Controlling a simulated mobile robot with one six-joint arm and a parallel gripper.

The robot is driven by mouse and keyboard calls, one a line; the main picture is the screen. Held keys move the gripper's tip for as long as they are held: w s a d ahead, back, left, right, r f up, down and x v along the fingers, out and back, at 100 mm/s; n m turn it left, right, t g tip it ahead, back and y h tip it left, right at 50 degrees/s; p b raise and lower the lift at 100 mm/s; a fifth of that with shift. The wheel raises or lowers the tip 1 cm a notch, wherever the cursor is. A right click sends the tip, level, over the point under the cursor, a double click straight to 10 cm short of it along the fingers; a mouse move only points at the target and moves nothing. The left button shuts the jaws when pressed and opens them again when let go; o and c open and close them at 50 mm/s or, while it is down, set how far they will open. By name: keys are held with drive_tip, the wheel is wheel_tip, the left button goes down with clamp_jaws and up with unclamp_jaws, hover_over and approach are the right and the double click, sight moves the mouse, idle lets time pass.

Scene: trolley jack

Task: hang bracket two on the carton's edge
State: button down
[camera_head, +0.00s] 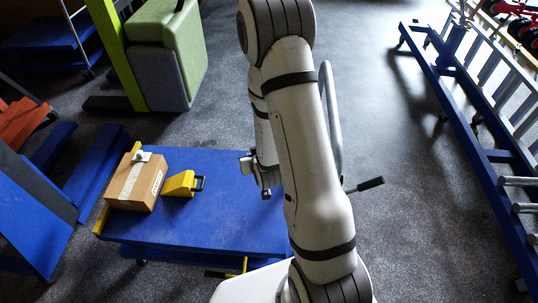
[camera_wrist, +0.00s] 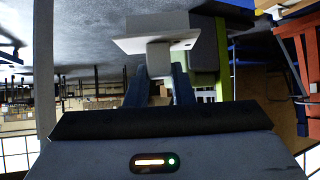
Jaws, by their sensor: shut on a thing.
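The carton (camera_head: 128,190) is a brown box with pale tape, standing at the left end of the blue trolley platform. A small white bracket (camera_head: 142,157) sits at the far top edge of the carton. My gripper (camera_wrist: 160,82) is shut on a pale angled bracket (camera_wrist: 157,44), with a flat plate and a block between the fingers. In the head view my gripper is above the right part of the trolley, away from the carton, and partly hidden by my arm. No number shows on either bracket.
The blue trolley (camera_head: 215,228) has bare room right of the carton. A yellow block with a dark handle (camera_head: 180,184) stands beside the carton. A green and grey padded unit (camera_head: 170,50) stands behind. A blue frame (camera_head: 465,110) is at the right.

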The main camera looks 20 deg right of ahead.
drive_tip(key=w+d+f+m+h+b, duration=0.2)
drive_tip(key=w+d+f+b, duration=0.6)
drive_tip(key=w+f+b, duration=0.3)
drive_tip(key=w+d+f+m+h+b, duration=0.2)
drive_tip(key=w+d+f+b, duration=0.5)
drive_tip(key=w+f+b, duration=0.5)
drive_tip(key=shift+w+d+g+b, duration=0.4)
drive_tip(key=shift+w+b, duration=1.15)
drive_tip(key=shift+w, duration=0.15)
drive_tip(key=shift+f, duration=0.1)
wheel_tip(320, 180, down, 9)
drive_tip(key=b, duration=0.3)
drive_tip(key=shift+f+b, duration=0.15)
drive_tip(key=shift+b, duration=0.25)
drive_tip(key=shift+f, duration=0.25)
drive_tip(key=c, duration=1.3)
unclamp_jaws()
